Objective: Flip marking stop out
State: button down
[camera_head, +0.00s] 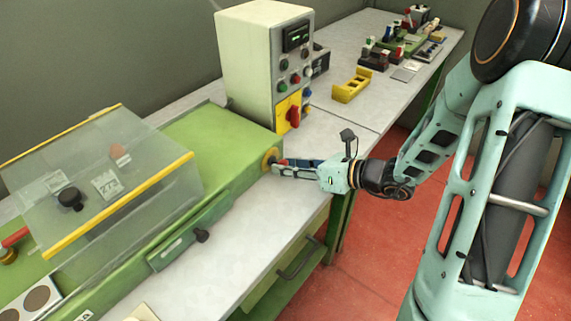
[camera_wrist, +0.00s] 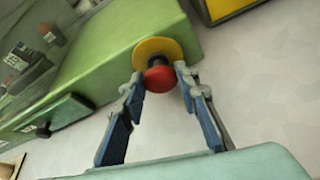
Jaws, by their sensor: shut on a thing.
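A red round stop knob (camera_wrist: 159,80) sits on a short dark stem in front of a yellow disc (camera_wrist: 158,50), on the end face of the green machine (camera_wrist: 125,58). In the head view the yellow disc (camera_head: 269,157) shows at the machine's right end, and the knob is mostly hidden by my fingers. My gripper (camera_wrist: 161,76) is shut on the red knob, with one fingertip on each side of it. In the head view my gripper (camera_head: 278,166) reaches in from the right, about level.
A clear cover with yellow edges (camera_head: 130,200) lies over the machine. A control box (camera_head: 262,60) with buttons and a red-yellow switch stands behind. A yellow holder (camera_head: 351,87) and small items are on the grey table (camera_head: 335,120).

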jog(key=c, duration=1.5)
grip_release()
jog(key=shift+s+d, duration=0.15)
jog(key=shift+o, duration=0.2)
jog(key=v, duration=1.2)
